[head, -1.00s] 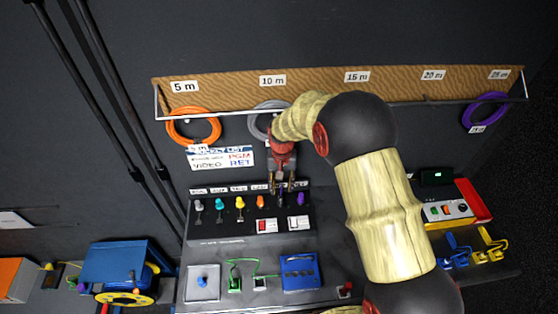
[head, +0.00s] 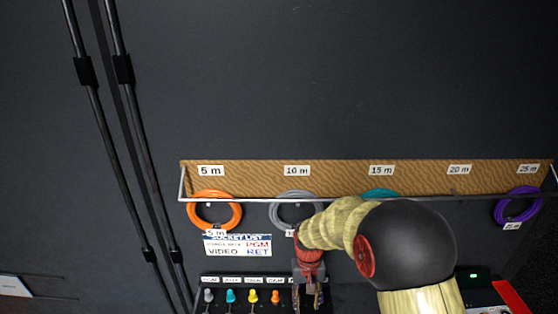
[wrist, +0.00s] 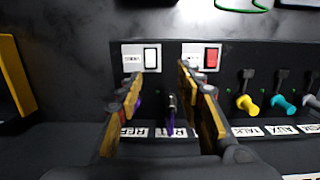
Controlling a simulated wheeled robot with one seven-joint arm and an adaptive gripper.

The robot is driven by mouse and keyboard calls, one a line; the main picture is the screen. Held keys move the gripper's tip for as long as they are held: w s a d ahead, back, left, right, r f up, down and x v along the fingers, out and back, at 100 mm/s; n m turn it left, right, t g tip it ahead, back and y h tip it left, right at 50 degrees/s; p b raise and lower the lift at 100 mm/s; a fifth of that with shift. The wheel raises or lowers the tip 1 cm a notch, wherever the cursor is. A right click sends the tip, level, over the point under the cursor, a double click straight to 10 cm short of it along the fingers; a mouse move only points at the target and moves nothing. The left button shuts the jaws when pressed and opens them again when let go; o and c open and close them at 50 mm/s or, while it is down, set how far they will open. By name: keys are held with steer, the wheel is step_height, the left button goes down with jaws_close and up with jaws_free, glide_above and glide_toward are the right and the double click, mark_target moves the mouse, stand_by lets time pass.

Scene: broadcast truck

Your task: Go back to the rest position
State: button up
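My gripper (head: 308,298) is at the socket panel in the head view, with its fingertips low in the frame. In the wrist view its two fingers (wrist: 163,108) stand apart. A dark plug with a purple lead (wrist: 171,118) sits at the RET socket between them, with gaps visible on both sides. Another purple part (wrist: 137,103) is partly hidden behind the left finger, near the REF label. The arm covers part of the panel in the head view.
The socket panel also carries yellow (wrist: 247,104), teal (wrist: 284,105) and grey plugs. Above it a rack (head: 335,178) holds orange (head: 192,222), grey (head: 274,213), teal (head: 379,193) and purple (head: 499,207) cable coils. Black poles (head: 124,70) stand at left. The upper wall is clear.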

steer(key=s+d+r+t+b, duration=0.3)
steer(key=s+d+r, duration=0.2)
steer(key=s+r, duration=0.6)
steer(key=s+d+r+t+b, duration=0.3)
steer(key=s+d+r, duration=0.2)
steer(key=s+r, duration=0.6)
steer(key=shift+s+d+r+t, duration=0.2)
steer(key=shift+s+t, duration=0.2)
steer(key=shift+s, duration=0.25)
